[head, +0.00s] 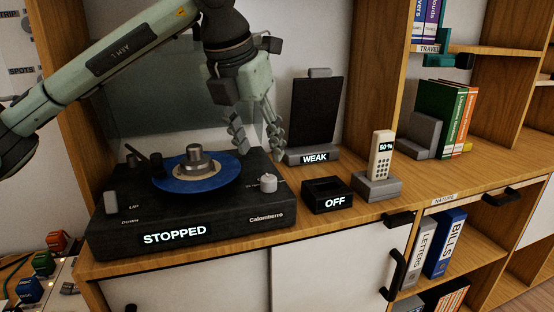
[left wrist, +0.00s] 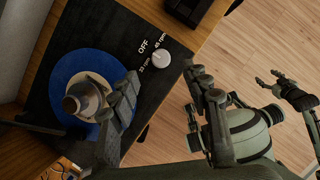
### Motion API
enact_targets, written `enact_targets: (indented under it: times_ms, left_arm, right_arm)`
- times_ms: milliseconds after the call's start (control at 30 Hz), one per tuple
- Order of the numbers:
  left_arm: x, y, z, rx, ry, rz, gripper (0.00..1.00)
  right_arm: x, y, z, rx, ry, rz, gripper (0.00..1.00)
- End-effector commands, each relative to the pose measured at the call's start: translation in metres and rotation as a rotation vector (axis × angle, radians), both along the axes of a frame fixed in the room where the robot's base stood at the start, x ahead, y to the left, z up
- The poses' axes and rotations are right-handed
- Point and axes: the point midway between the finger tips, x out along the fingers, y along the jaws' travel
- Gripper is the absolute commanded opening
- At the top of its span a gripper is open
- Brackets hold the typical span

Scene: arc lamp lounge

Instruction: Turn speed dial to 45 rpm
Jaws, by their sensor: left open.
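The speed dial (head: 269,183) is a small white knob on the front right of a black turntable (head: 112,231). The turntable's display reads STOPPED. In the left wrist view the dial (left wrist: 160,59) has labels OFF, 33 rpm and 45 rpm around it; its pointer is too small to read. My left gripper (head: 257,138) is open and empty, fingers pointing down, above and behind the dial. In the left wrist view its fingers (left wrist: 165,92) are apart with the dial beyond them, not touching it. My right gripper (left wrist: 274,80) appears small at the right of that view.
A blue record (head: 224,178) with a metal weight (head: 196,158) lies left of the dial, beside the tonearm. A black box reading OFF (head: 326,197), a stand reading WEAK (head: 312,157) and a remote (head: 381,153) in its cradle stand to the right on the wooden cabinet.

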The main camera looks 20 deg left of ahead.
Motion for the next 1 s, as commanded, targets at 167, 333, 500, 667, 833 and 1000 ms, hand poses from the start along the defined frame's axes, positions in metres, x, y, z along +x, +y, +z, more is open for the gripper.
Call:
enact_targets:
  times_ms: [167, 333, 500, 667, 833, 1000]
  left_arm:
    - [0.006, -0.001, -0.017, 0.001, 0.003, 0.0, 0.47]
    - [0.016, -0.003, -0.043, 0.001, 0.004, -0.001, 0.47]
    - [0.025, -0.005, -0.063, 0.0, 0.003, 0.0, 0.47]
    - [0.028, -0.005, -0.071, 0.001, 0.001, -0.001, 0.47]
    - [0.029, -0.006, -0.072, -0.001, 0.0, -0.001, 0.47]
    - [0.028, -0.006, -0.072, -0.001, 0.0, -0.001, 0.35]
  right_arm:
    - [-0.01, 0.002, -0.006, 0.005, 0.02, -0.003, 0.59]
    - [-0.016, 0.002, -0.013, 0.008, 0.036, -0.004, 0.59]
    - [-0.018, 0.003, -0.018, 0.01, 0.041, -0.002, 0.59]
    - [-0.012, 0.003, -0.018, 0.011, 0.029, 0.0, 0.59]
    - [-0.005, 0.003, -0.015, 0.01, 0.017, 0.001, 0.59]
    - [-0.005, 0.002, -0.015, 0.007, 0.018, 0.002, 0.59]
